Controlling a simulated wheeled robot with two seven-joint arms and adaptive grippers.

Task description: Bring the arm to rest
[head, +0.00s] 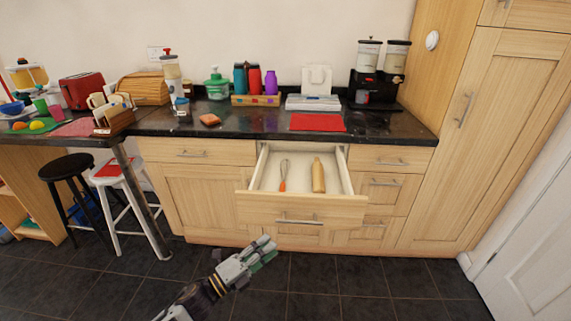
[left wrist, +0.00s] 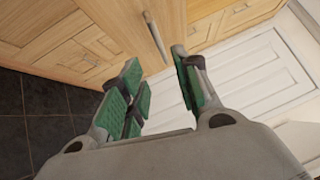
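My left gripper (head: 263,250) is in the lower middle of the head view, in front of the cabinets and below the open drawer. In the left wrist view its green-padded fingers (left wrist: 160,90) stand apart with nothing between them. It touches nothing that I can see. My left arm comes in from the bottom edge. My right gripper is not in view.
An open drawer (head: 270,208) juts from the cabinets, holding a whisk (head: 283,176) and a rolling pin (head: 318,175). A dark counter (head: 250,124) carries several kitchen items. Two stools, one black (head: 66,168) and one white (head: 112,172), stand left. Floor around the gripper is clear.

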